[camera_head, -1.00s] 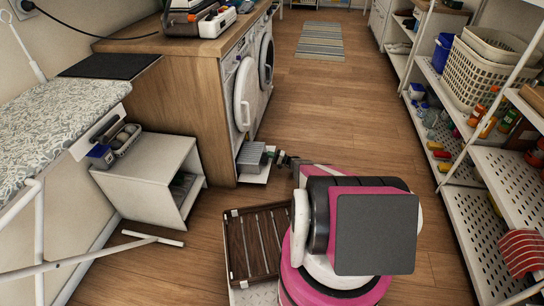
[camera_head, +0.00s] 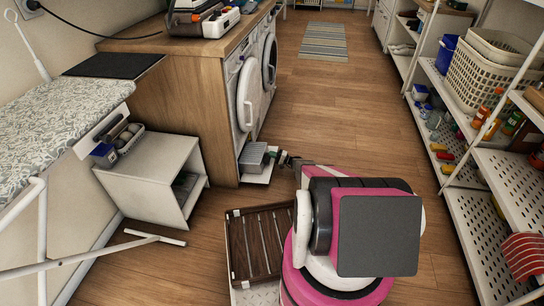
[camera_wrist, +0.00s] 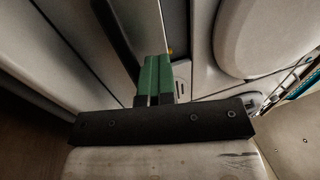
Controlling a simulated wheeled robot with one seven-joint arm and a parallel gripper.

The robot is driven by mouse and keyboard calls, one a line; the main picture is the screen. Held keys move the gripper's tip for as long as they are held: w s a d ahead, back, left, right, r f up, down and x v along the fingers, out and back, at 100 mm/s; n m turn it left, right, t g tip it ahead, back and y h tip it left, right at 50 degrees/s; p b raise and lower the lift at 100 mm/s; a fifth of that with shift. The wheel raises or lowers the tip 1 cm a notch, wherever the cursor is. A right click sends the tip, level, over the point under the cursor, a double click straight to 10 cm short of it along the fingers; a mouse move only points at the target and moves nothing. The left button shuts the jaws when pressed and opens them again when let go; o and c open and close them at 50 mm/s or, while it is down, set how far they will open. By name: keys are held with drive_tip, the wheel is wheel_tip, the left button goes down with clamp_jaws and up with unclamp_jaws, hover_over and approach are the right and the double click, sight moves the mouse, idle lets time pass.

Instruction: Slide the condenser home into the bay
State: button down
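The condenser (camera_head: 254,157), a grey ribbed block, sits low at the near front corner of the nearer white machine. It shows partly out of the machine's base, above a white flap or ledge (camera_head: 257,177). The bay opening behind it is hidden from the head view. My gripper (camera_head: 284,158) is low, just right of the condenser; I cannot tell whether they touch. In the wrist view its green fingertips (camera_wrist: 158,75) are side by side with almost no gap, and nothing is clearly held between them. Pale machine panels fill the view beyond.
The round machine door (camera_head: 249,98) stands open above the condenser. A slatted brown rack (camera_head: 262,245) lies beside my base. A white open cabinet (camera_head: 150,180) and an ironing board (camera_head: 50,125) are at left. Shelving (camera_head: 470,190) lines the right, with clear floor between.

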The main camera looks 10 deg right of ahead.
wheel_tip(320, 180, up, 8)
drive_tip(key=t+y, duration=0.1)
drive_tip(key=y, duration=0.1)
drive_tip(key=shift+f, duration=0.15)
idle(3.3)
drive_tip(key=shift+w+a, duration=0.3)
drive_tip(key=shift+a, duration=0.35)
idle(0.4)
drive_tip(key=shift+s+d, duration=0.15)
drive_tip(key=shift+d, duration=0.25)
idle(0.6)
drive_tip(key=shift+r+y, duration=0.6)
drive_tip(key=shift+r, duration=1.1)
